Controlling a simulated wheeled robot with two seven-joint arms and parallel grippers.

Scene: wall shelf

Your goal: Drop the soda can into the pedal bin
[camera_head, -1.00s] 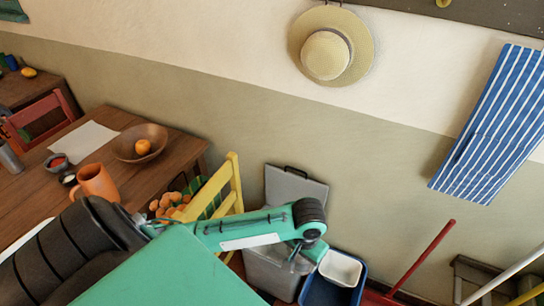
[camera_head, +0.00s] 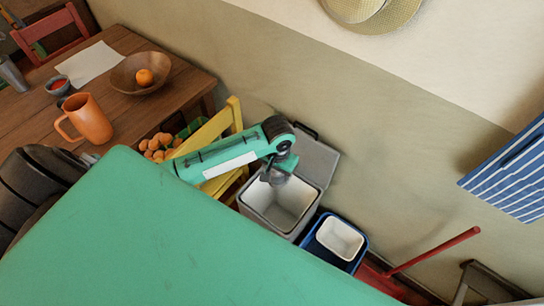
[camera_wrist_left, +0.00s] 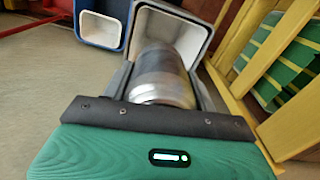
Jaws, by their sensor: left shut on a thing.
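The soda can (camera_wrist_left: 162,72) is a silvery, slightly blurred cylinder in the left wrist view. My left gripper (camera_wrist_left: 160,84) is shut on it, one finger on each side. In the head view my left gripper (camera_head: 274,178) is over the opening of the pedal bin (camera_head: 290,233), and I cannot make out the can clearly there. The pedal bin is grey with a pale inside, and its lid (camera_head: 313,160) stands open against the wall side. In the left wrist view the bin's mouth (camera_wrist_left: 196,16) lies beyond the can. My right gripper is not in view.
A blue bin (camera_head: 312,254) with a white tub (camera_head: 340,239) stands right of the pedal bin. A yellow chair (camera_head: 234,112) is close on its left. The wooden table (camera_head: 108,57) holds an orange mug (camera_head: 90,120) and a bowl. A red-handled tool (camera_head: 430,251) leans at right.

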